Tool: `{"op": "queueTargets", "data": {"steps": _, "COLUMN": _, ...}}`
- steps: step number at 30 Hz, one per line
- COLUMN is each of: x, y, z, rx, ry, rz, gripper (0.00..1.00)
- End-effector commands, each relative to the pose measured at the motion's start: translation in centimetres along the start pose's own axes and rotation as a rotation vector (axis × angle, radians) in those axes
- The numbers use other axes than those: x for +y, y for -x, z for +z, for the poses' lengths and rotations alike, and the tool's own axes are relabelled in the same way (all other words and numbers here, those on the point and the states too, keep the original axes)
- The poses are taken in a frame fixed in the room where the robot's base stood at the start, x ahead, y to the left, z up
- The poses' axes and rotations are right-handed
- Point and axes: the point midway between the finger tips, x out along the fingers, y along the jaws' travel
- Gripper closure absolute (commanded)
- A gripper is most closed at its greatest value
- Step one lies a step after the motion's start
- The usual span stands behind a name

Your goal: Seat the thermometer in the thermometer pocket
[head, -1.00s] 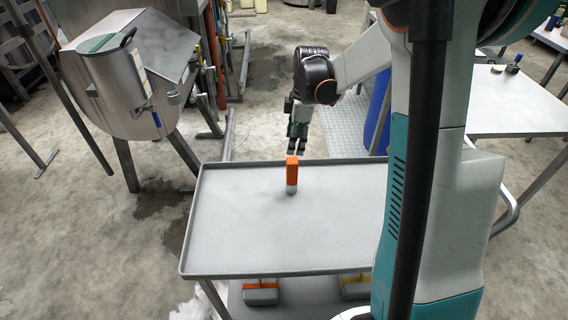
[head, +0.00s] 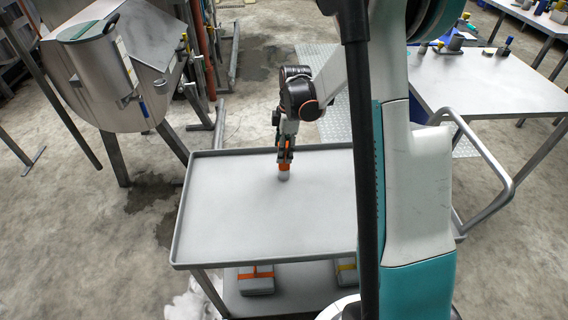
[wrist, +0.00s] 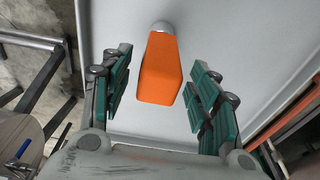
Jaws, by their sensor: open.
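The thermometer seems to be the orange block with a round grey end (head: 283,168) standing upright on the grey trolley tray (head: 230,230). In the wrist view the orange block (wrist: 160,75) lies between the two green-padded fingers, with a gap on each side. My gripper (head: 285,155) is open and above the tray, its fingers on either side of the orange top; it also shows in the wrist view (wrist: 161,68). I cannot make out the thermometer pocket for certain.
A steel drum machine (head: 115,85) with a small blue-handled fitting (head: 144,109) stands at the left. A steel table (head: 470,85) with small items is at the right. The trolley's lower shelf holds grey blocks with orange and yellow bands. The tray is otherwise clear.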

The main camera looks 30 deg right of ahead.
Motion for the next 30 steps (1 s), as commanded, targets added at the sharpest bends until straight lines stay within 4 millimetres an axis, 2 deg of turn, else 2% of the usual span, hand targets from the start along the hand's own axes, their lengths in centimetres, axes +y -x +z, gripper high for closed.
{"op": "queueTargets", "data": {"steps": 1, "x": 0.1, "y": -1.2, "z": 0.0, "rx": 0.000, "ry": 0.000, "rz": 0.000, "gripper": 0.45}}
{"op": "queueTargets", "data": {"steps": 6, "x": 0.2, "y": -3.4, "z": 0.0, "rx": 0.000, "ry": 0.000, "rz": 0.000, "gripper": 0.45}}
{"op": "queueTargets", "data": {"steps": 14, "x": 0.1, "y": -3.5, "z": 0.0, "rx": 0.000, "ry": 0.000, "rz": 0.000, "gripper": 0.45}}
{"op": "queueTargets", "data": {"steps": 21, "x": 0.1, "y": -3.5, "z": 0.0, "rx": 0.000, "ry": 0.000, "rz": 0.000, "gripper": 0.98}}
{"op": "queueTargets", "data": {"steps": 30, "x": 0.1, "y": -3.4, "z": 0.0, "rx": 0.000, "ry": 0.000, "rz": 0.000, "gripper": 0.98}}
